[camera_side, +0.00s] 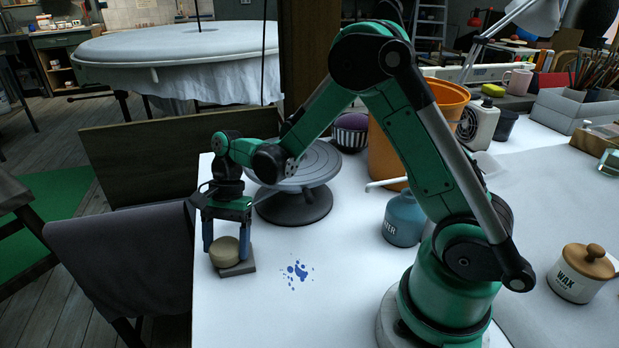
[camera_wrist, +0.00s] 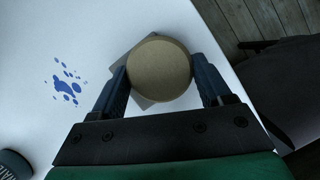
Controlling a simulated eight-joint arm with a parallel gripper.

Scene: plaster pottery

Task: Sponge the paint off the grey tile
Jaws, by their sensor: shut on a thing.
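My gripper (camera_side: 226,238) is shut on a round tan sponge (camera_side: 224,250), one finger on each side of it. The sponge is on or just above the grey tile (camera_side: 240,268); I cannot tell if they touch. The tile lies near the table's left edge in the side view, and only its corners show around the sponge. In the wrist view the sponge (camera_wrist: 159,68) sits between the two fingers and covers most of the tile (camera_wrist: 122,66). Blue paint spots (camera_side: 298,271) lie on the white table to the right of the tile. I see no paint on the tile's visible parts.
A grey turntable (camera_side: 300,168) stands behind the tile. A blue water bottle (camera_side: 403,220) and an orange bucket (camera_side: 385,150) stand farther right. A wax jar (camera_side: 581,273) is at the far right. The table's front middle is clear apart from the blue spots.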

